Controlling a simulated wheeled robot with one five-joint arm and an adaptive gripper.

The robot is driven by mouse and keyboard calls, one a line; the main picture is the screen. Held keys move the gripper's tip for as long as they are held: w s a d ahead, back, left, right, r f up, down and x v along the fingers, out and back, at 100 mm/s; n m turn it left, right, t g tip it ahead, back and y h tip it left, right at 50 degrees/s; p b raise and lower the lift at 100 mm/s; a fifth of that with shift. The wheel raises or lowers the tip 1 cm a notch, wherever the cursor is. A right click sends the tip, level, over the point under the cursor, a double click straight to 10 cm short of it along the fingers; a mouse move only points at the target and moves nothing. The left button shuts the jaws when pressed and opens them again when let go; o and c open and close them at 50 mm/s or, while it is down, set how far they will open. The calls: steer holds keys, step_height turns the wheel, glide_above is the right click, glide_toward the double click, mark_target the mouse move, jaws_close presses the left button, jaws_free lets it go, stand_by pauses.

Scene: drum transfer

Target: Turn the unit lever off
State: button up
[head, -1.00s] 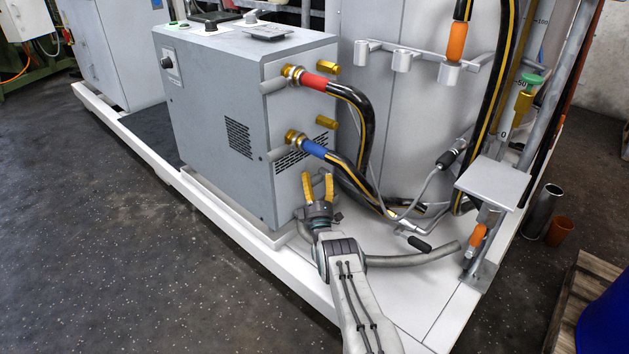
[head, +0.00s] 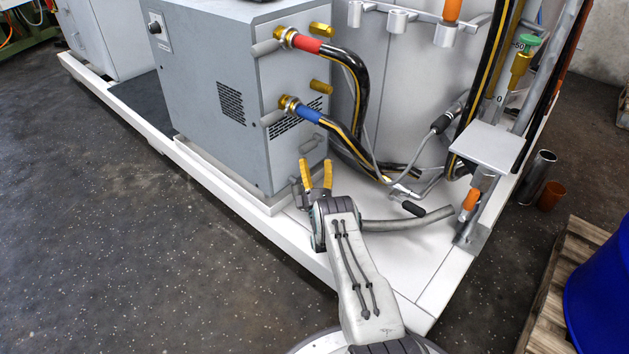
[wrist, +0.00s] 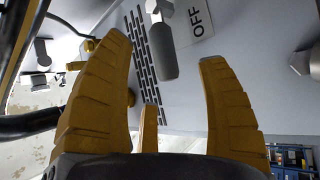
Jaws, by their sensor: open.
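My gripper (head: 316,174) has yellow fingers, spread apart and empty, at the lower front right of the grey unit (head: 215,95). In the wrist view the open fingers (wrist: 163,52) point up toward the unit's panel. A grey lever (wrist: 163,45) shows in the gap between the fingertips, beyond them; no contact is visible. In the head view grey handles sit just above the fingers, and I cannot tell which is this lever.
A red-sleeved hose (head: 307,44) and a blue-sleeved hose (head: 310,114) leave the unit above my gripper. A grey pipe (head: 405,222) lies on the white platform to the right. A blue drum (head: 600,300) stands on a pallet at right. The dark floor at left is clear.

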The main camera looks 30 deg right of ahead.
steer(key=shift+v, duration=2.5)
steer(key=shift+d, duration=0.1)
